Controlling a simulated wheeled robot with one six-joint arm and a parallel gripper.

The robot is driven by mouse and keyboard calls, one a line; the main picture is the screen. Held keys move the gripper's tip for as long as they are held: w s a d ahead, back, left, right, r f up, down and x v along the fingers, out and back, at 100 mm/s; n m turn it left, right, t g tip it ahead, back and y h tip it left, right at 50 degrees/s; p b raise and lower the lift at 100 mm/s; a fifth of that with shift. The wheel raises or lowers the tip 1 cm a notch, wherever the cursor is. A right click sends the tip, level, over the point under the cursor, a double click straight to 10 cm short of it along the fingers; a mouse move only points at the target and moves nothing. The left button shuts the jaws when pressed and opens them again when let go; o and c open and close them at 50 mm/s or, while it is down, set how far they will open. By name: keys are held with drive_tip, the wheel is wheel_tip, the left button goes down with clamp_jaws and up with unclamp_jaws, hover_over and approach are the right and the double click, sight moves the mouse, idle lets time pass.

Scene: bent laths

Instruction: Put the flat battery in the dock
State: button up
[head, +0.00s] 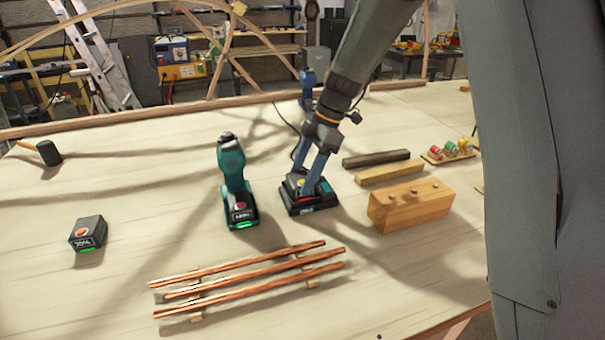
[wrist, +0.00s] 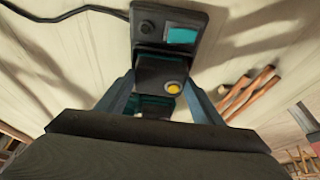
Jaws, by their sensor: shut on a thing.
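The black battery with an orange-yellow button (wrist: 160,75) is between the two blue fingers of my gripper (head: 304,184), which is shut on it. In the head view the battery (head: 299,182) is at the dock and partly hidden by the fingers. The dock (head: 311,204) is a low black unit with a teal panel; it also shows in the wrist view (wrist: 182,18), right against the battery's outline. I cannot tell whether the battery is fully seated or slightly above the dock.
A teal drill (head: 233,170) stands just left of the dock. Another battery (head: 88,231) with a green light lies far left. Copper-coloured rods (head: 245,283) lie in front. A wooden block (head: 410,204) and two bars (head: 388,172) lie right. A black cable (wrist: 60,17) runs from the dock.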

sight(303, 178)
drive_tip(key=o, duration=1.4)
drive_tip(key=shift+f, duration=0.1)
drive_tip(key=shift+r+p, duration=1.6)
drive_tip(key=shift+r, duration=1.95)
